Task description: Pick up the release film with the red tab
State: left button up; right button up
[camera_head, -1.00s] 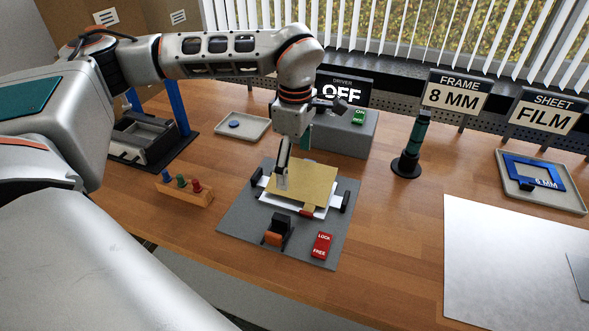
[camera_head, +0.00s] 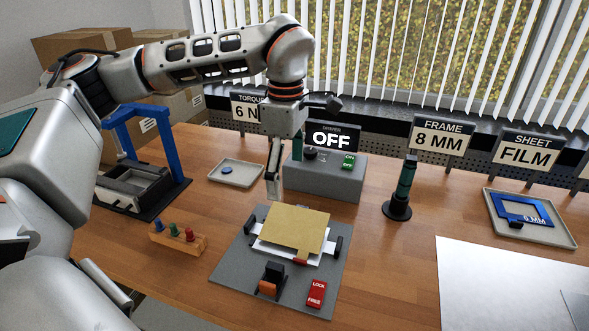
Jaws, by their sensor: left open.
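A tan sheet (camera_head: 292,227) lies over a white sheet (camera_head: 263,247) on the grey press plate (camera_head: 237,268). A small red tab (camera_head: 300,261) shows at the tan sheet's front edge; I cannot tell which sheet bears it. My left gripper (camera_head: 273,192) points down, open and empty, near the tan sheet's back left corner and seemingly above it. Its fingers overlap in this view. My right gripper is not in view.
An orange-and-black clamp (camera_head: 271,279) and a red LOCK/FREE switch (camera_head: 316,293) sit at the plate's front. A grey driver box (camera_head: 325,178) stands behind. A dark green driver tool (camera_head: 404,185) stands upright to the right. A peg rack (camera_head: 178,238) is at left.

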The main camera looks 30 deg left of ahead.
aim_at(304, 230)
jog(key=k, duration=1)
